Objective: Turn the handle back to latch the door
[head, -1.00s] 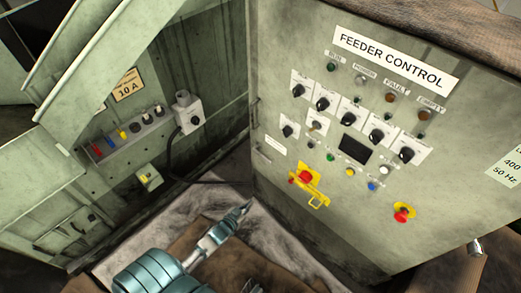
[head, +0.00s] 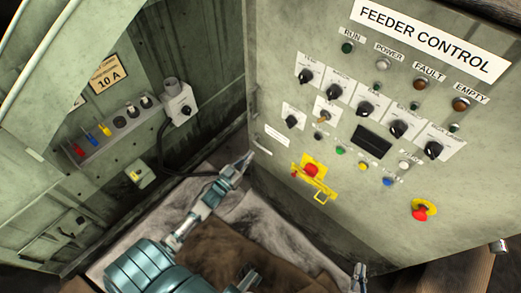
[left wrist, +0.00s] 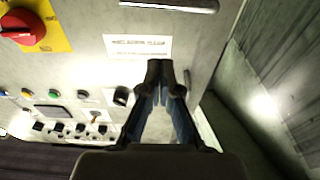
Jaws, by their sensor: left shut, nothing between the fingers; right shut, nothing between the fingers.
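The upright grey-green panel (head: 400,190) marked FEEDER CONTROL fills the right of the head view. A red rotary handle (head: 311,170) on a yellow plate is low on its left side; it also shows top left in the left wrist view (left wrist: 25,28). A metal bar (left wrist: 170,4) at the wrist view's top edge may be a door handle. My left gripper (head: 245,159) is shut and empty by the panel's left edge; its fingers (left wrist: 166,75) point at the panel, apart from the red handle. My right gripper (head: 359,270) is shut and empty at the bottom.
A red mushroom button (head: 421,211) and a metal stub (head: 498,245) are on the right. Brown cloth-like ground (head: 215,245) lies below.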

